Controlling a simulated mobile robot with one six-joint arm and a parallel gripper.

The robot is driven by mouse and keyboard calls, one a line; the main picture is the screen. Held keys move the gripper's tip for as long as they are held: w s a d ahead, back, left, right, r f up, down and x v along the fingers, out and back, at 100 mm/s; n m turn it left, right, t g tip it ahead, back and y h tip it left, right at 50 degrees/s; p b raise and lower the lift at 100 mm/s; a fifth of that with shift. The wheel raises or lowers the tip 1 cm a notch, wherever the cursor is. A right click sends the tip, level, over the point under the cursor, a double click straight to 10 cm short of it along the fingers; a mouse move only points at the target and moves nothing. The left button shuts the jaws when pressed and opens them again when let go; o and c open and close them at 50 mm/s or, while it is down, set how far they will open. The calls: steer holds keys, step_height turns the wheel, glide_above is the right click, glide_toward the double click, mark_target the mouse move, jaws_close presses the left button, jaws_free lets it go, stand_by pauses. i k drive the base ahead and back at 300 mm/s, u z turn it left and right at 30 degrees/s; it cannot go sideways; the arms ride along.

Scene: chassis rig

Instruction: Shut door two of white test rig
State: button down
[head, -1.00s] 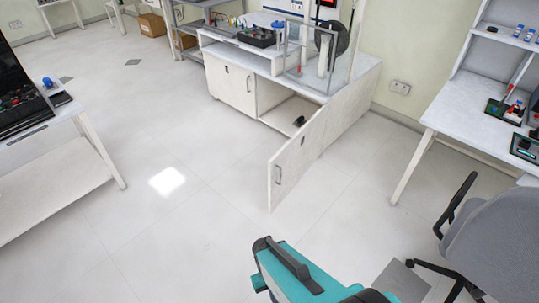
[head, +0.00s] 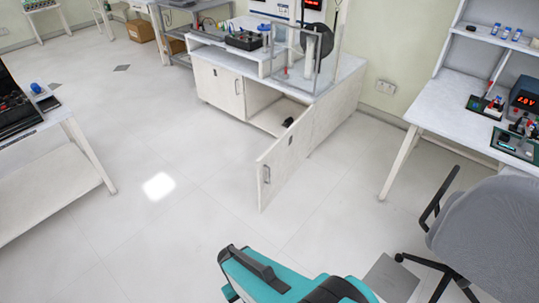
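The white test rig (head: 221,90) is a low bench cabinet with a glass-sided frame on top, in the upper middle of the head view. Its left door (head: 218,86) is shut. My gripper is not in view; only teal and black parts of my own body show at the bottom, apart from the door.
The floor (head: 190,230) between me and the open door is clear. A grey chair (head: 490,230) stands at the right, before a white workbench (head: 440,100) with devices. Another bench (head: 45,180) stands at the left. Cardboard boxes (head: 141,30) lie at the back.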

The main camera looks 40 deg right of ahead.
mark_target(276, 166)
steer(key=z, duration=0.1)
steer(key=i, duration=1)
steer(key=u, duration=0.15)
steer(key=k, duration=0.95)
steer(key=z, duration=0.1)
steer(key=i, duration=0.65)
